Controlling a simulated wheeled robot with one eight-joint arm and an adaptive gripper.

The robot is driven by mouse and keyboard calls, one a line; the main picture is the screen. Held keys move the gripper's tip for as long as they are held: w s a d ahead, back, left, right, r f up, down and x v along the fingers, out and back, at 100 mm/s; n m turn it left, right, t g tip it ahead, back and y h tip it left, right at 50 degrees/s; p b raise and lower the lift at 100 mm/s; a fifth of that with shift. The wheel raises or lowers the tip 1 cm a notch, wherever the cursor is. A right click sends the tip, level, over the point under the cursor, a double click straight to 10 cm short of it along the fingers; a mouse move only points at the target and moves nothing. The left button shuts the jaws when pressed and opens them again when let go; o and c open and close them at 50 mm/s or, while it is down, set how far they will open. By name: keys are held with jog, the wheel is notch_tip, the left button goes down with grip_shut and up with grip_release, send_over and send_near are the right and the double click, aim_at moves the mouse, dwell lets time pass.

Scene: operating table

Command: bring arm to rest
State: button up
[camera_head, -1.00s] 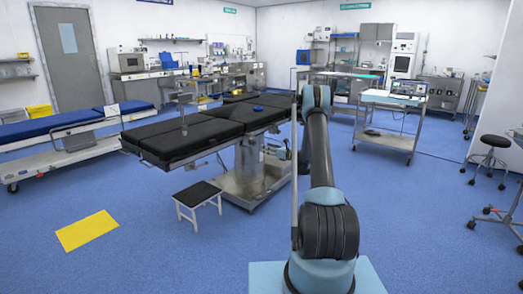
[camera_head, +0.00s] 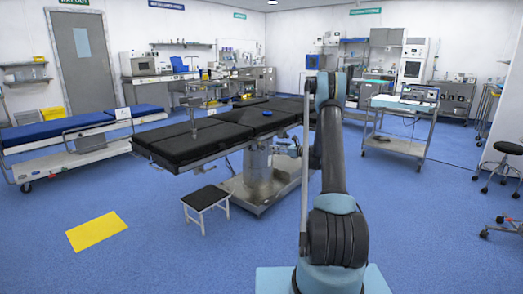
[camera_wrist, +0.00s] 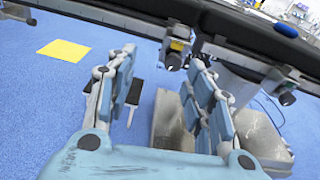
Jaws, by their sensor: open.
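My arm rises from its light-blue base in the lower middle of the head view and reaches up toward the operating table. My gripper (camera_wrist: 165,95) shows in the wrist view, its two fingers spread apart with nothing between them. In the head view my gripper (camera_head: 292,149) is small and partly hidden, low beside the near side of the operating table (camera_head: 187,143). The table has black padded sections on a metal column. A small blue object (camera_head: 267,113) lies on top of it, and it also shows in the wrist view (camera_wrist: 286,29).
A black-topped step stool (camera_head: 205,197) stands left of the table base. A yellow floor patch (camera_head: 97,231) lies at left. A blue-padded stretcher (camera_head: 70,131) is at far left. A trolley with a laptop (camera_head: 403,105) stands at right. The floor in front is clear.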

jog(key=s+a+r+n+g+h, duration=0.15)
jog(key=s+r+n, duration=0.3)
jog(key=s, duration=0.55)
jog(key=s+a+r+n+g+h, duration=0.15)
jog(key=s+r+n, duration=0.35)
jog(key=s, duration=0.6)
jog(key=s+a+r+n+g+h, duration=0.15)
jog(key=s+r+n, duration=0.35)
jog(key=s, duration=0.5)
jog(key=s+d+f+n+g+h, duration=0.1)
jog(key=s+d+f+n+h, duration=0.2)
jog(key=s, duration=0.9)
jog(key=s+d+f+n+g+h, duration=0.1)
jog(key=s+d+f+n, duration=0.3)
jog(key=s, duration=0.9)
jog(key=s+d+f+n+g+h, duration=0.1)
jog(key=s+d+f+n+h, duration=0.2)
jog(key=s, duration=0.9)
jog(key=shift+s+d+f+n+g+h, duration=0.25)
jog(key=shift+d+n+g+h, duration=0.1)
jog(key=shift+d+h, duration=0.6)
